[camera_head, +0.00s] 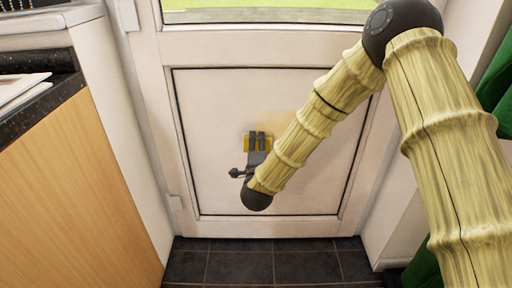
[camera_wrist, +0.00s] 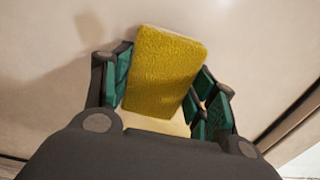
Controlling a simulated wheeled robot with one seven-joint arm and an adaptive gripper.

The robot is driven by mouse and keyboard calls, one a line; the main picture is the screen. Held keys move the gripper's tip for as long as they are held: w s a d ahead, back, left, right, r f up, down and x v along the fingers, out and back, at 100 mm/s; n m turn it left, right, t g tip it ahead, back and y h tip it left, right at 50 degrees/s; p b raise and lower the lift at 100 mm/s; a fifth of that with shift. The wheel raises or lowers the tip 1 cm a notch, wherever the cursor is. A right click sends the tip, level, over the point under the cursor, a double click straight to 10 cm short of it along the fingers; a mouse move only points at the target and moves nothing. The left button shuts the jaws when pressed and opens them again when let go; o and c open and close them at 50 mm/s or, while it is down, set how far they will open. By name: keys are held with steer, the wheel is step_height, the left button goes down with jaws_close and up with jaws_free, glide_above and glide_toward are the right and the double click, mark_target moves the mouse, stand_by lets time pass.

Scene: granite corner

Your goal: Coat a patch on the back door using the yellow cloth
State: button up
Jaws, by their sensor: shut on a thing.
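The white back door (camera_head: 220,105) stands upright in front of me, with a recessed lower panel. The yellow cloth (camera_head: 247,143) is at the middle of that panel, partly covered by my gripper (camera_head: 257,141). In the wrist view the cloth (camera_wrist: 165,70) is a thick, textured yellow pad between the green-lined fingers of my gripper (camera_wrist: 160,95). My gripper is shut on it. The cloth is at or very near the door surface; I cannot tell if it touches. A faint yellowish patch (camera_head: 290,122) shows on the panel right of the cloth, partly behind my arm.
A wooden cabinet with a dark worktop (camera_head: 60,95) stands at the left, with papers (camera_head: 20,86) on it. Green fabric (camera_head: 497,90) hangs at the right edge. The dark tiled floor (camera_head: 270,266) before the door is clear. A window is above the panel.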

mark_target(268, 146)
steer(key=shift+w, duration=1)
stand_by(0.7)
steer(key=shift+d, duration=0.1)
steer(key=shift+s+d, duration=0.1)
steer(key=shift+d, duration=1.7)
steer(key=shift+d+p, duration=1.2)
steer(key=shift+d, duration=6.4)
steer(key=a+r+p, duration=0.1)
steer(key=a+r, duration=0.2)
steer(key=a, duration=0.4)
steer(key=shift+a+p, duration=0.3)
steer(key=shift+a, duration=0.1)
steer(key=shift+a, duration=0.15)
